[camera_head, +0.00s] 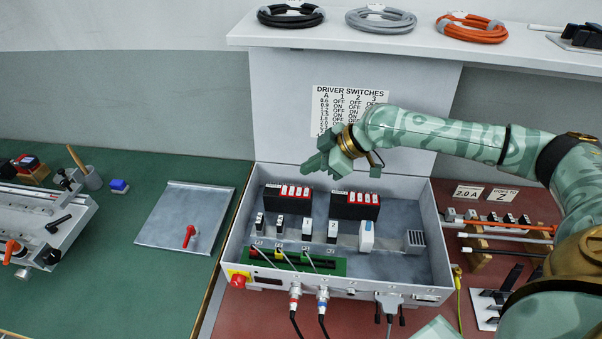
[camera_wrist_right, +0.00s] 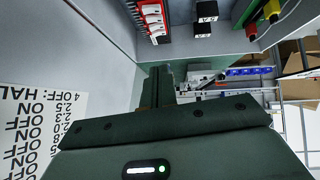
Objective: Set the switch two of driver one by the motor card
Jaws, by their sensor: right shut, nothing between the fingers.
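Two black drivers with red switch blocks and small white switches stand in the open grey box: a left driver (camera_head: 287,197) and a right driver (camera_head: 355,204). Their numbers and the switch positions are too small to read. In the right wrist view a red switch block (camera_wrist_right: 152,18) shows at the top. The motor card (camera_head: 467,193) reads 2.0 A, right of the box. The driver switches chart (camera_head: 335,100) hangs on the back panel, partly hidden by my arm. My right gripper (camera_head: 308,165) is shut and empty, above and behind the drivers. My left gripper is out of view.
The box (camera_head: 442,262) also holds several small modules and a green terminal strip (camera_head: 290,261). Cables leave its front. A grey lid (camera_head: 185,217) with a red handle lies on the green mat at left. A shelf (camera_head: 420,42) with coiled cables is above.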

